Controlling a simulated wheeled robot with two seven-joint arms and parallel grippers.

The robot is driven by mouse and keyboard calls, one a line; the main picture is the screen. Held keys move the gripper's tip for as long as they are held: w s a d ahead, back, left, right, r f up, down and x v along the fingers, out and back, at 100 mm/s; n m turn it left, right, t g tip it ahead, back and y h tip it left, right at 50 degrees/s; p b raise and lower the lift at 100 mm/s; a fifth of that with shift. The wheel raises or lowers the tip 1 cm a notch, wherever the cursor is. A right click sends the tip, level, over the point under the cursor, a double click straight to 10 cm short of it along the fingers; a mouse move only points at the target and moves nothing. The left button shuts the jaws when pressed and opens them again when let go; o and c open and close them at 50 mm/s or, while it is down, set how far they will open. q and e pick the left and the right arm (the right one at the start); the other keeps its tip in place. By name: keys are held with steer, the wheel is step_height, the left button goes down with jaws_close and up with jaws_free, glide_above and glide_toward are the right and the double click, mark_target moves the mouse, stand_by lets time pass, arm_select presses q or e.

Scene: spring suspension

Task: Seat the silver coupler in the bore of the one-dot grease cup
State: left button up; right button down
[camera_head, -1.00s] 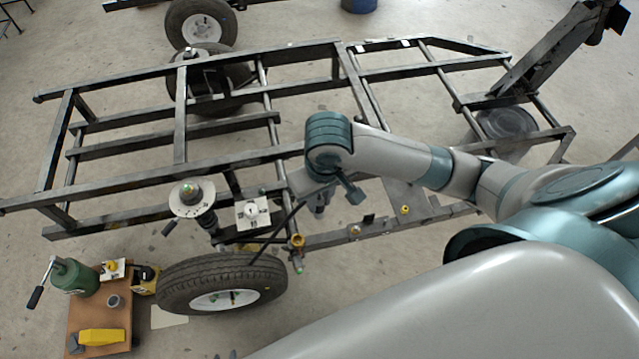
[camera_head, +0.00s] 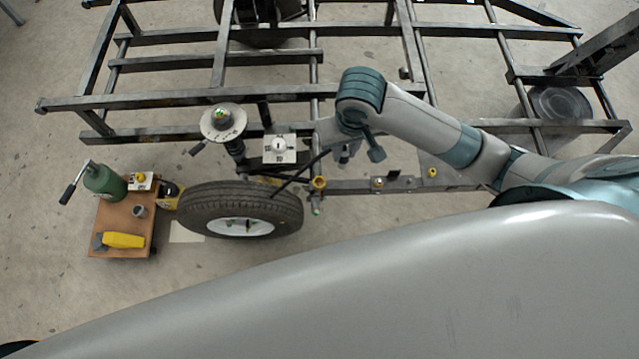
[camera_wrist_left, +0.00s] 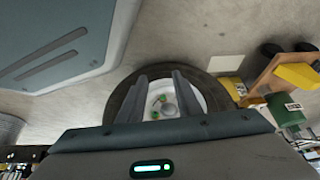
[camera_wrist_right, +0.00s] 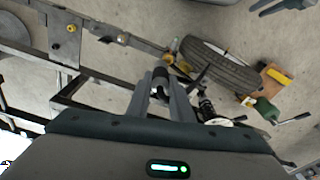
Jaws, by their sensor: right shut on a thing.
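My left gripper (camera_wrist_left: 160,80) is open and empty above the wheel.
The tyre (camera_head: 240,209) lies by the frame (camera_head: 200,100). A round plate (camera_head: 223,122) and a square white plate (camera_head: 280,150) stand above it. A dark rod (camera_head: 300,174) slants beside the gold cup. A wooden cart (camera_head: 125,215) holds a green canister (camera_head: 104,182) and a yellow block (camera_head: 123,240).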

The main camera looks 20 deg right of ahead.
mark_target(319, 185)
arm_select(q)
steer(key=shift+s+a+f+g+b, duration=0.2)
steer(key=shift+s+a+b, duration=0.1)
steer(key=shift+a, duration=0.1)
steer(key=shift+s+a+f+g+b, duration=0.1)
steer(key=shift+s+a+g+b, duration=0.15)
steer(key=shift+a, duration=0.1)
arm_select(e)
steer(key=s+a+f, duration=0.1)
steer(key=a+f, duration=0.3)
steer(key=f, duration=0.3)
steer(key=s+a+f, duration=0.1)
steer(key=a+f, duration=0.4)
steer(key=f, duration=0.3)
steer(key=shift+s+a+f+m, duration=0.15)
steer(key=shift+a+m, duration=0.1)
steer(key=shift+m, duration=0.15)
arm_select(q)
steer(key=shift+w, duration=0.1)
